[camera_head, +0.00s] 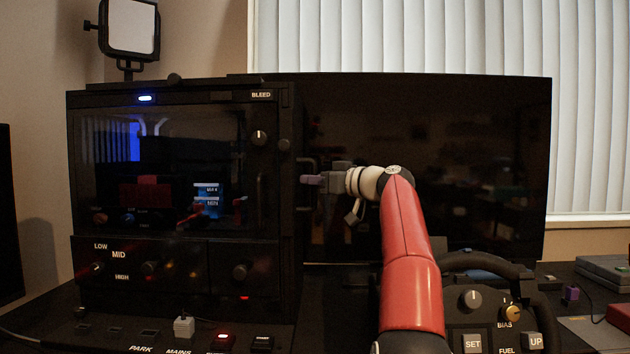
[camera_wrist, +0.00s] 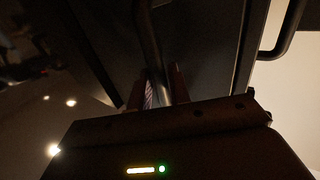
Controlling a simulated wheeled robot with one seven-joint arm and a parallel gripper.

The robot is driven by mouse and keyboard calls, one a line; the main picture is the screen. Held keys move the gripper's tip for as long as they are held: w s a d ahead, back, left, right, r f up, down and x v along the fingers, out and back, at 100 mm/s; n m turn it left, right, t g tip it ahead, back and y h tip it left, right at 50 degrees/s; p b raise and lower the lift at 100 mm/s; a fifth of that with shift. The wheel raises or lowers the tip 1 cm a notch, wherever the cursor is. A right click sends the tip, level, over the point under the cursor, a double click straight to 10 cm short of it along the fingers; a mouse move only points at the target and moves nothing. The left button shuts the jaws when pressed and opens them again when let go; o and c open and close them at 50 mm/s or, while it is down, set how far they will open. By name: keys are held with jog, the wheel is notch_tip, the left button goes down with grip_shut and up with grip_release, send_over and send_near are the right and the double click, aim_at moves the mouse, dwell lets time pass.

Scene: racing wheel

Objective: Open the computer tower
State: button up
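The computer tower (camera_head: 190,95) is a black case at the left of the head view, with a dark glass front, knobs and a blue light. The front panel looks closed. My gripper (camera_head: 308,180) is at the tower's right edge in the head view, pointing left. In the wrist view, a dark bar-shaped handle (camera_wrist: 148,40) runs down between the two fingers of my gripper (camera_wrist: 165,92). The fingers lie on either side of the bar. I cannot tell whether both touch it. The lower end of the bar is hidden behind the gripper body.
A wide black monitor (camera_head: 480,150) stands behind my arm. A steering wheel (camera_head: 500,265) and a control panel (camera_head: 485,310) are at lower right. A switch row (camera_head: 180,338) lies before the tower. A second bent handle (camera_wrist: 285,40) shows at the right of the wrist view.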

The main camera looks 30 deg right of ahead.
jog(key=b+v, duration=0.2)
jog(key=v, duration=0.5)
jog(key=shift+s+b, duration=0.3)
jog(key=shift+s, duration=0.05)
jog(key=shift+d, duration=0.1)
